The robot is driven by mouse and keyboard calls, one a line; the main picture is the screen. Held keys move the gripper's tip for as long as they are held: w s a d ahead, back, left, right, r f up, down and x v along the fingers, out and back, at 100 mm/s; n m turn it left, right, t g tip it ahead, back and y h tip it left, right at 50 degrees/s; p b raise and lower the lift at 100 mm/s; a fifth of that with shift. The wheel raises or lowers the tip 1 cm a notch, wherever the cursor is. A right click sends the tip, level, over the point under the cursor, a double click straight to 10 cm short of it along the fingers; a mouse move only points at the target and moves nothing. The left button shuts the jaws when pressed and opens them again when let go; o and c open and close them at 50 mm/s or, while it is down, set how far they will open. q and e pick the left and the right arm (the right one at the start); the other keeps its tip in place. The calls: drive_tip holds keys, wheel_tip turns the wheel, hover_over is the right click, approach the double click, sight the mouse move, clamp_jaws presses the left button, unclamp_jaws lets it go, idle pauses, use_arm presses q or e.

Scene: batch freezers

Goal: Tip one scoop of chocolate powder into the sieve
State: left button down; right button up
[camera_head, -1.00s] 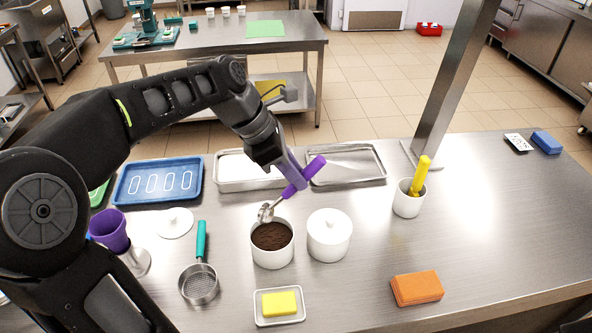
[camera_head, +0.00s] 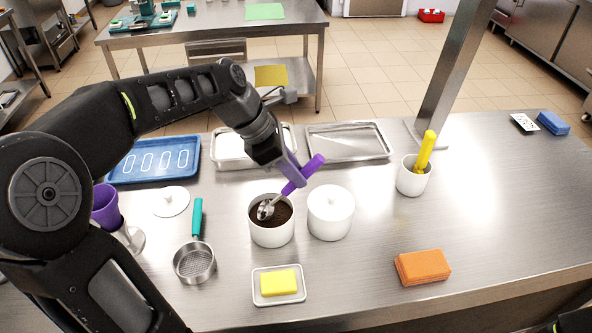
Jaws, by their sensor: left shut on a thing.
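My left gripper (camera_head: 289,172) is shut on the purple-handled scoop (camera_head: 314,165), above the white pot (camera_head: 272,235) of dark chocolate powder (camera_head: 280,214). The scoop's metal head (camera_head: 265,210) is inside the pot's mouth, at the powder; whether it holds powder is unclear. The sieve (camera_head: 195,263), with a teal handle (camera_head: 197,218), lies on the table to the left of the pot. Its mesh looks empty. Only a dark bit of what may be my right arm shows at the bottom right corner; the right gripper is not visible.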

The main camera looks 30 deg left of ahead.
sight(314, 159)
use_arm(q)
drive_tip(key=shift+f+b, duration=0.3)
drive_tip(key=shift+f, duration=0.25)
drive_tip(key=shift+s+a+b, duration=0.3)
drive_tip(key=shift+s+a, duration=0.05)
drive_tip(key=shift+a, duration=0.15)
drive_tip(key=shift+r+p, duration=0.25)
drive_tip(key=shift+p, duration=0.3)
drive_tip(key=p, duration=0.1)
drive_tip(key=w+d+f+g+y+p, duration=0.1)
drive_tip(key=p, duration=0.1)
drive_tip(key=shift+d+f+y+p, duration=0.2)
drive_tip(key=shift+y+p, duration=0.1)
drive_tip(key=shift+w+d+f+g+y+p, duration=0.35)
drive_tip(key=shift+d+f+g+y+p, duration=0.2)
drive_tip(key=shift+p, duration=0.4)
drive_tip(key=shift+w+d+f+g+y, duration=0.3)
drive_tip(key=shift+d+f+y, duration=0.1)
drive_tip(key=shift+f+y, duration=0.1)
drive_tip(key=shift+w+r, duration=0.1)
drive_tip(key=shift+r, duration=2.1)
drive_tip(key=shift+w+d+g+y, duration=0.15)
drive_tip(key=shift+d+g+y, duration=0.1)
drive_tip(key=shift+d, duration=0.15)
drive_tip(key=shift+w+d+g+y, duration=0.3)
drive_tip(key=shift+g+y, duration=0.15)
drive_tip(key=shift+y, duration=0.15)
drive_tip(key=shift+w+d+g+y, duration=0.3)
drive_tip(key=shift+g+y, duration=0.15)
drive_tip(key=shift+y, duration=0.15)
